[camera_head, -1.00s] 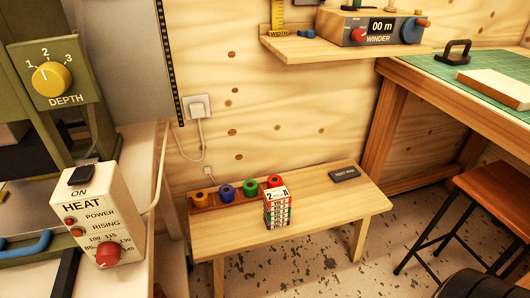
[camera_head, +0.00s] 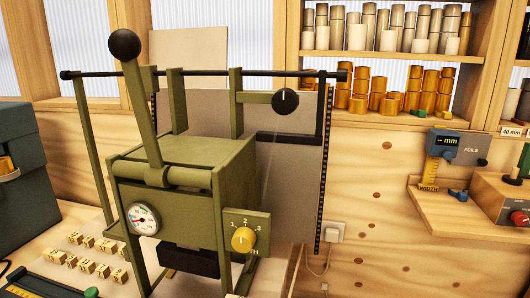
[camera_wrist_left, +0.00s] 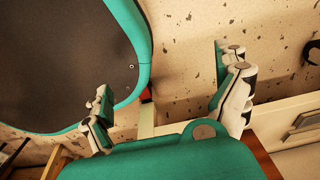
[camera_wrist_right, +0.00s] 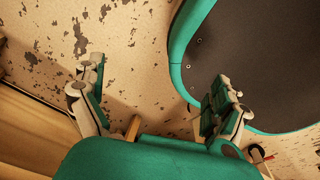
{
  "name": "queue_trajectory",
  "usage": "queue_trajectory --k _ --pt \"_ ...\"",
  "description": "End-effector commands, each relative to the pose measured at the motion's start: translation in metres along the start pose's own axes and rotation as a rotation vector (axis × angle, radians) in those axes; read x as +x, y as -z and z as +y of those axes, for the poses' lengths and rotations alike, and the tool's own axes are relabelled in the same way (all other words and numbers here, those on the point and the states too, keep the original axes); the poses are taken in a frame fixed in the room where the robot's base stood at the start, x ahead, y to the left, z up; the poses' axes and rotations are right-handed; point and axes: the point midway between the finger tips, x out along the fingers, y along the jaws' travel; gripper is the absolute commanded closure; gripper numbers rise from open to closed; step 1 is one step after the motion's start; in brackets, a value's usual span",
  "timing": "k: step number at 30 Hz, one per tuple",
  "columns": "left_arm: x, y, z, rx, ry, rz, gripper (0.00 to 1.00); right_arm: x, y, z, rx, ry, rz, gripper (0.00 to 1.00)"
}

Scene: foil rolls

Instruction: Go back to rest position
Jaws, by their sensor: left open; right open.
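My left gripper (camera_wrist_left: 165,80) is open and empty in the left wrist view, its two fingers spread wide above the speckled floor. My right gripper (camera_wrist_right: 158,88) is open and empty in the right wrist view, also above the floor. Beside each gripper is the dark top of my own base with its teal rim. Neither gripper shows in the head view. No object touches the fingers of either one.
The head view shows a green press (camera_head: 185,190) with a black-knobbed lever and a yellow dial. Shelves (camera_head: 400,116) of foil rolls hang at the right, above a small ledge (camera_head: 450,215) with a gauge. A drawer front (camera_wrist_left: 300,125) lies right of my left gripper.

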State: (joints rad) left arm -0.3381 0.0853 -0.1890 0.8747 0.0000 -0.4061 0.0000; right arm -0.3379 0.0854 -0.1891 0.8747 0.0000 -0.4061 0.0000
Motion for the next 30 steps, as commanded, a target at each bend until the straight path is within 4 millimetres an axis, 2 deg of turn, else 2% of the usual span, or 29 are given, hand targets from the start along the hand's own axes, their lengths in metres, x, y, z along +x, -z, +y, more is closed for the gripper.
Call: queue_trajectory --k 1,3,6,30 --pt "-0.011 -0.015 0.000 0.002 -0.001 -0.014 0.00 -0.011 -0.015 0.000 -0.002 0.001 -0.013 0.00" --pt "-0.012 -0.032 0.000 0.005 -0.001 -0.021 0.00 -0.012 -0.032 0.000 -0.004 0.001 -0.021 0.00" --pt "-0.013 -0.046 0.000 0.007 -0.001 -0.027 0.00 -0.013 -0.046 0.000 -0.006 0.002 -0.027 0.00" --pt "-0.013 -0.046 0.000 0.007 -0.001 -0.027 0.00 -0.013 -0.046 0.000 -0.006 0.002 -0.027 0.00"
